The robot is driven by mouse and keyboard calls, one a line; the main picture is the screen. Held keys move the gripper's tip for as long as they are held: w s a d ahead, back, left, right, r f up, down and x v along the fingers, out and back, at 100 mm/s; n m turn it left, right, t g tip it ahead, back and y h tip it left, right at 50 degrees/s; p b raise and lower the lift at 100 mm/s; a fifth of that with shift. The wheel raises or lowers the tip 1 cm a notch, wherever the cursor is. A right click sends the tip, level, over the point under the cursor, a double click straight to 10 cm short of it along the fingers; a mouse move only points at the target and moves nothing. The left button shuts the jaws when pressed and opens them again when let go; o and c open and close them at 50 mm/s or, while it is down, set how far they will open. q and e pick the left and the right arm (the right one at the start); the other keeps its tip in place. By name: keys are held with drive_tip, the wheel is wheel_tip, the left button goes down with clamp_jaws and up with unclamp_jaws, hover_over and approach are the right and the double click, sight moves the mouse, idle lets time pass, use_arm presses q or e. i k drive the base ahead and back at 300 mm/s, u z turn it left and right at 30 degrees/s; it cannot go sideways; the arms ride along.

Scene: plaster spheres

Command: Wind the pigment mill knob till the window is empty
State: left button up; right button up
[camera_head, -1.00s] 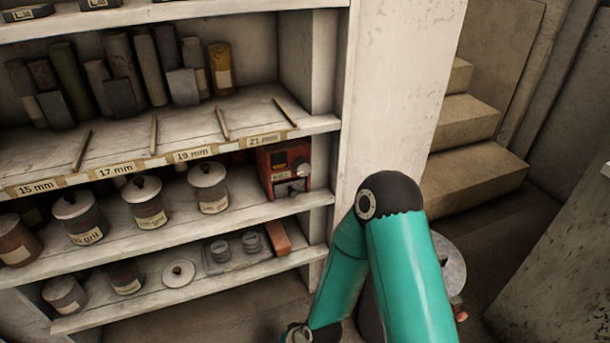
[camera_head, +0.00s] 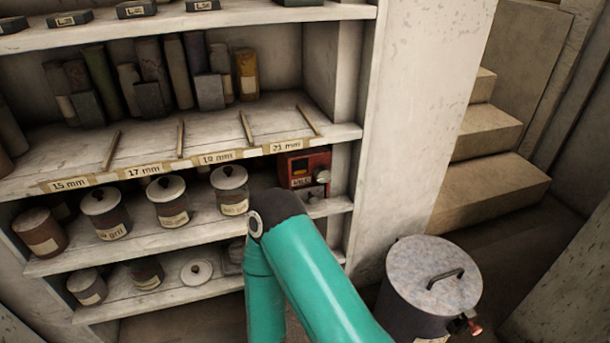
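The pigment mill (camera_head: 304,169) is a small red box at the right end of a middle shelf. Its dark front window shows an orange-yellow patch. A pale round knob (camera_head: 323,176) sits at its right side. A teal arm of mine rises from the bottom in front of the shelves, its dark elbow just below and left of the mill and covering part of that shelf. The arm does not visibly touch the mill. Neither gripper shows in the view.
Lidded jars (camera_head: 168,201) stand left of the mill. Thin rods lie on the shelf above (camera_head: 340,134), beside books. A grey lidded bin (camera_head: 433,275) stands on the floor at the right, below stone steps (camera_head: 490,195). A white post borders the shelves.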

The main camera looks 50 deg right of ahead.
sight(322, 174)
drive_tip(key=z, duration=0.05)
drive_tip(key=k, duration=1.7)
drive_tip(key=z, duration=0.6)
drive_tip(key=i, duration=1)
